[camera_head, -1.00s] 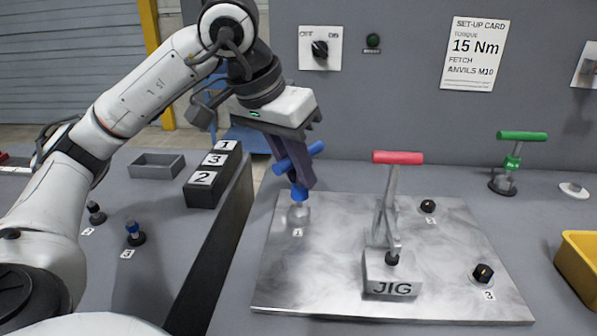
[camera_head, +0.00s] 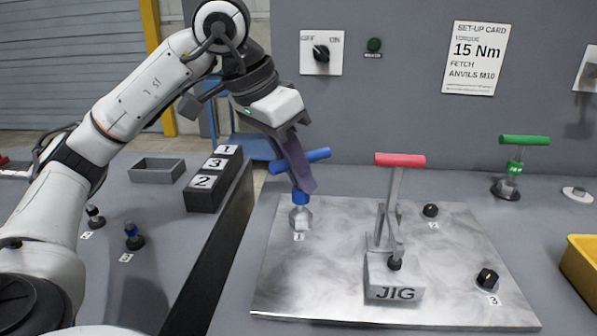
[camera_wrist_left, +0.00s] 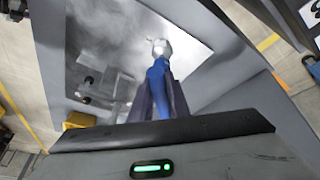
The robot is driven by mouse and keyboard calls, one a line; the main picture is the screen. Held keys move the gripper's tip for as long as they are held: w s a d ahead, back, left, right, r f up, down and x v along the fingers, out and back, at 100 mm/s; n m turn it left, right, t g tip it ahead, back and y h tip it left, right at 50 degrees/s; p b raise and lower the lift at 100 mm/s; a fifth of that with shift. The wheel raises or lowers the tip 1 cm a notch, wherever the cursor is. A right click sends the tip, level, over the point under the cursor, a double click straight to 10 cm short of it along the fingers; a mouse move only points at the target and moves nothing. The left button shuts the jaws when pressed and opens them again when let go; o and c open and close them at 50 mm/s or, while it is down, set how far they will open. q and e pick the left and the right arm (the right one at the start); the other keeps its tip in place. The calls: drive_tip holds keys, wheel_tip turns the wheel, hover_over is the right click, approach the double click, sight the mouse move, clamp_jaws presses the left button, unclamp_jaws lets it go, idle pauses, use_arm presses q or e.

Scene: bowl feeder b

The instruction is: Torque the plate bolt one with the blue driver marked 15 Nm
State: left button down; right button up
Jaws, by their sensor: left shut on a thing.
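My left gripper (camera_head: 304,180) is shut on the blue driver (camera_head: 317,155), whose T-handle shows on both sides of the fingers. The driver's silver lower end (camera_head: 300,217) stands over the spot labelled 1 on the metal plate (camera_head: 330,280). Plate bolt one is hidden beneath it, and I cannot tell how fully it is seated. In the left wrist view the blue shaft (camera_wrist_left: 157,80) runs between the fingers to the silver end (camera_wrist_left: 160,47). The 15 Nm mark on the driver is not readable. The set-up card (camera_head: 475,58) reads 15 Nm. My right gripper is not in view.
The jig clamp (camera_head: 395,275) with a red handle stands mid-plate. Dark bolts two (camera_head: 430,210) and three (camera_head: 487,278) are on the plate's right. A green-handled driver (camera_head: 524,140) stands behind right, a yellow bin (camera_head: 583,262) at the right edge. A numbered black block (camera_head: 215,178) stands left.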

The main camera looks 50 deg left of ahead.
use_arm(q)
drive_tip(key=shift+r, duration=0.1)
drive_tip(key=shift+r+n+p, duration=0.1)
drive_tip(key=shift+n+p, duration=0.4)
drive_tip(key=shift+n, duration=0.2)
drive_tip(key=shift+n+t+y, duration=0.3)
drive_tip(key=shift+n+y, duration=0.2)
drive_tip(key=shift+n, duration=0.1)
drive_tip(key=shift+r+p, duration=2.2)
drive_tip(key=shift+p, duration=0.15)
